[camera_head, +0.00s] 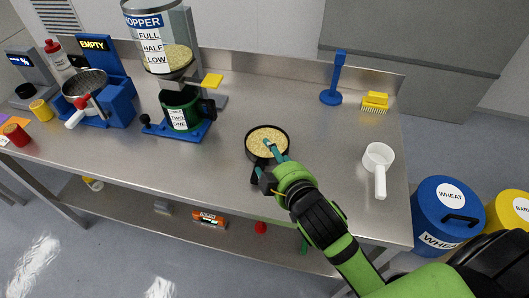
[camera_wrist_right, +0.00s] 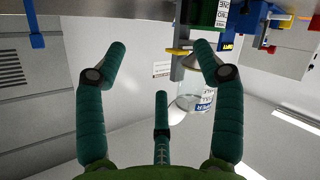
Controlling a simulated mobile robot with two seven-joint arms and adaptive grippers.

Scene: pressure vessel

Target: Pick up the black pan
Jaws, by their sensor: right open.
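The black pan (camera_head: 249,149) sits on the metal table near its front edge in the head view, filled with tan grain. Its short handle points toward the front edge, partly beside my fingers. My right gripper (camera_head: 264,160) is at the pan's near side, with one teal finger overlapping the grain in the picture. Whether it touches the pan cannot be told. In the right wrist view the fingers of my right gripper (camera_wrist_right: 160,62) are spread with nothing between them, and the pan does not show there. My left gripper is not in view.
A green grinder with a hopper (camera_head: 180,108) stands left of the pan. A white scoop (camera_head: 379,160) lies to the right.

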